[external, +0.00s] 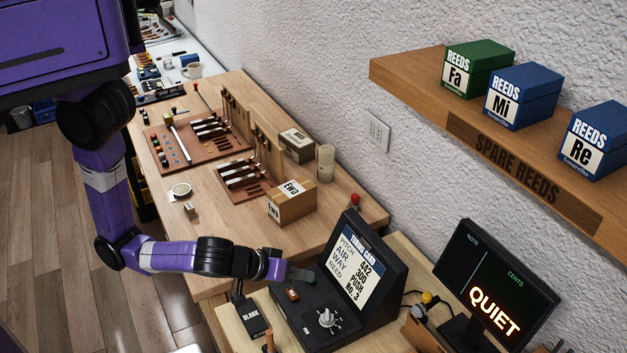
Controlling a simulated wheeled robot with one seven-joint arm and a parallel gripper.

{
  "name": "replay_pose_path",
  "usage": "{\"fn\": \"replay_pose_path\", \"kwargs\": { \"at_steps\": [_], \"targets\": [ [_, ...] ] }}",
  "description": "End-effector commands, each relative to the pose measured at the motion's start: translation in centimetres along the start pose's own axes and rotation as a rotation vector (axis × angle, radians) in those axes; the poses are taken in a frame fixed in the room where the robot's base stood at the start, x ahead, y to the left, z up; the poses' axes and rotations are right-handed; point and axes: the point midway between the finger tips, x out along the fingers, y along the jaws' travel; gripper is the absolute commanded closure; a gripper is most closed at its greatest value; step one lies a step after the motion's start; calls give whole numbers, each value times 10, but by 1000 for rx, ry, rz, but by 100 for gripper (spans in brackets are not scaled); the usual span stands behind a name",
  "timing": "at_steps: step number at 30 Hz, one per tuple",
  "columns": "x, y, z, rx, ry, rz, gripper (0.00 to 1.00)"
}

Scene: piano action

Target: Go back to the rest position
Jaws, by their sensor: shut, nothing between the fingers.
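My purple and black arm hangs down from the upper left and bends to the right at its elbow. My gripper (302,275) is at the end of it, shut and empty. It is just above the black console (300,315), left of the console's upright panel with the tuning card (357,268). The console has an orange-red button (292,294) and a round knob (327,318) below the gripper. I cannot tell whether the fingertips touch the console.
A wooden bench (225,268) carries a cardboard box (292,203) and piano action parts (250,180). A black display reading QUIET (497,290) stands right. A shelf (420,75) with reed boxes is on the wall. Open wooden floor (45,220) lies at left.

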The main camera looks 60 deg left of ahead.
Motion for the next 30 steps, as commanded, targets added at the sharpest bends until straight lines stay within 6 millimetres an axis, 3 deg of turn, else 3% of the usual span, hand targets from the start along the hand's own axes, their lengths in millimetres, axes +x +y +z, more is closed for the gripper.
{"fn": "replay_pose_path", "kwargs": {
  "at_steps": [1,4,7,10,19,25,30],
  "targets": [
    [-2,19,2,86,-16,92,100],
    [-6,35,10,272,-30,257,100],
    [-11,34,10,418,-4,388,100],
    [-18,19,4,534,53,487,100],
    [-60,-63,-44,713,331,549,100],
    [-97,-132,-76,737,476,414,100],
    [-124,-191,-81,689,483,258,100]
  ]
}}
